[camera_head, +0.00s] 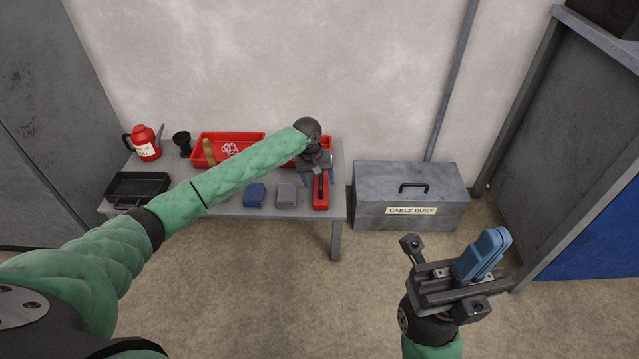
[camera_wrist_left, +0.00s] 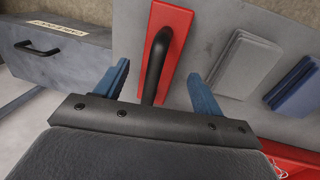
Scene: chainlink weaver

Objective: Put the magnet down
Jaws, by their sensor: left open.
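The magnet, a red block with a black bar handle, lies on the grey table near its right end in the head view (camera_head: 320,202). It also shows in the left wrist view (camera_wrist_left: 181,28). My left gripper (camera_head: 317,180) is open over it. Its blue fingers stand apart on either side of the black handle in the left wrist view (camera_wrist_left: 160,88); I cannot tell if either touches it. My right gripper (camera_head: 488,246) is away from the table at the right, its blue fingers together, with nothing seen between them.
On the table (camera_head: 228,210) are a grey block (camera_head: 287,195), a blue block (camera_head: 254,195), red trays (camera_head: 205,150), a black tray (camera_head: 137,187), a red can (camera_head: 146,145) and a black cup (camera_head: 182,142). A grey cable duct box (camera_head: 385,180) stands right of the table.

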